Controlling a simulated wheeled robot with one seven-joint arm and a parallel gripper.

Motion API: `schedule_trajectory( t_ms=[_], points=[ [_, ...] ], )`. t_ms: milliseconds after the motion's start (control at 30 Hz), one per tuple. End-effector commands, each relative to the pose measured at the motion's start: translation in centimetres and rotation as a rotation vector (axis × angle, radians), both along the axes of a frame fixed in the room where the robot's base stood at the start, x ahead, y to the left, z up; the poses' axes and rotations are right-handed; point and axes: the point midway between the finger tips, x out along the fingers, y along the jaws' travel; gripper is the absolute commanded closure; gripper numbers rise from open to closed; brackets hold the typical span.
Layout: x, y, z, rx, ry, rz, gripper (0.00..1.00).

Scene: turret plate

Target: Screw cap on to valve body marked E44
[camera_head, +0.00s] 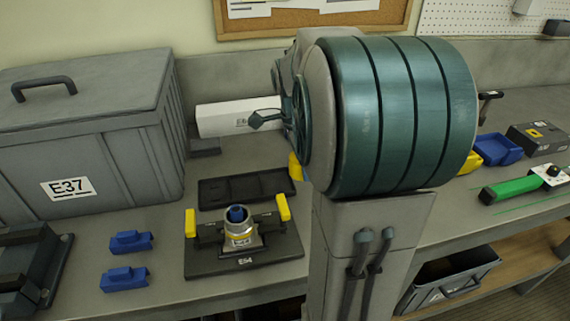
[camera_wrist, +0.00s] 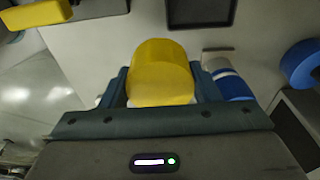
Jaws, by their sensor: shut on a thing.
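My gripper (camera_wrist: 162,90) is shut on a yellow cylindrical cap (camera_wrist: 160,68), which sits between its two dark teal fingers in the wrist view. In the head view, my gripper is hidden behind a large teal ribbed body, probably my own arm. A metal valve body (camera_head: 240,228) with a blue centre stands upright in a dark fixture plate (camera_head: 222,264) between two yellow-tipped clamps. The plate's marking looks like E54, though it is small. I cannot make out a mark E44. The held cap is apart from this valve body.
A large grey case (camera_head: 110,150) marked E37 stands at the left. Two blue blocks (camera_head: 130,242) lie left of the fixture. A dark tray (camera_head: 245,187) lies behind it. A blue bin (camera_head: 497,150) and a green tool (camera_head: 510,189) are at the right.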

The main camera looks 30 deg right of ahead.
Motion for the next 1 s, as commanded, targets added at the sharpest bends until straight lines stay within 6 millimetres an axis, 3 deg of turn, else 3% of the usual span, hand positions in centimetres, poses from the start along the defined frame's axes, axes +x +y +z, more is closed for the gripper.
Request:
schedule_trajectory(
  t_ms=[100,300,1000],
  points=[
    [-1.7,-0.8,1.1,-0.001,-0.003,-0.004,0.66],
    [-3.2,-1.4,2.3,0.000,-0.001,-0.002,0.66],
    [-3.4,-1.4,5.8,0.000,0.000,-0.001,0.66]
  ],
)
